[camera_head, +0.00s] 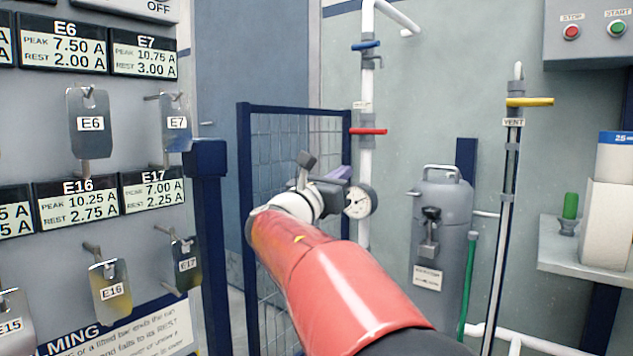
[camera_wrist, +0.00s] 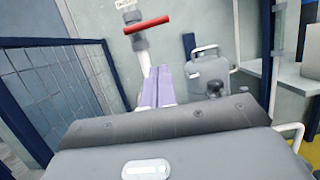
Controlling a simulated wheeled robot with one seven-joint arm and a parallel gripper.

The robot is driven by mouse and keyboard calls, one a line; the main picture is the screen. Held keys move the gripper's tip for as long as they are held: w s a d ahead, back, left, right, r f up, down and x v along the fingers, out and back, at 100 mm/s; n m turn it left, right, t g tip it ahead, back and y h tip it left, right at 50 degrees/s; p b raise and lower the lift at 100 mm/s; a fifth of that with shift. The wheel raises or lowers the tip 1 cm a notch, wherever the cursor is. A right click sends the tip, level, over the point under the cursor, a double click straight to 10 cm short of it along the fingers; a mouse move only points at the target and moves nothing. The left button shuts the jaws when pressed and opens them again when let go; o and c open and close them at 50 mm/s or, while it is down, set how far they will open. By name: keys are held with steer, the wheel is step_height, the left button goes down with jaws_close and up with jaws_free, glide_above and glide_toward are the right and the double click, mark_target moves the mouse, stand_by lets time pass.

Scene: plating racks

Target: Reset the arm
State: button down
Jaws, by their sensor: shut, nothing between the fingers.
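My arm reaches up from the bottom of the head view, with a red forearm and a white wrist. My gripper (camera_head: 342,172) is at its end, mostly hidden behind the wrist, with a bit of purple finger showing. In the wrist view the two purple fingers of my gripper (camera_wrist: 158,76) lie side by side, shut, with nothing between them. In that view they point toward a white pipe (camera_wrist: 142,62) with a red lever handle (camera_wrist: 148,25). I cannot tell the gap between the fingertips and the pipe.
A blue mesh gate (camera_head: 292,122) stands behind my wrist. Left is a panel with hanging tags such as E6 (camera_head: 90,123). A grey tank (camera_head: 441,225), a vent pipe (camera_head: 507,190) and a shelf (camera_head: 585,258) stand to the right.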

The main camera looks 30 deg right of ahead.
steer(key=s+a+f+m+g+y+p, duration=0.1)
steer(key=s+a+f+m+y+p, duration=0.15)
steer(key=s+f+m+y, duration=0.3)
steer(key=s+a+f+m+g+y+p, duration=0.1)
steer(key=s+a+f+m+y+p, duration=0.15)
steer(key=s+a+f+m, duration=0.35)
steer(key=s+a+f+m+y+p, duration=0.3)
steer(key=s+a+f+m+y, duration=0.7)
steer(key=s+a+f, duration=0.3)
steer(key=a+f+y, duration=0.1)
steer(key=a, duration=0.2)
steer(key=shift+s+f+m+y, duration=0.2)
steer(key=shift+f+m+y, duration=0.15)
steer(key=shift+y, duration=0.05)
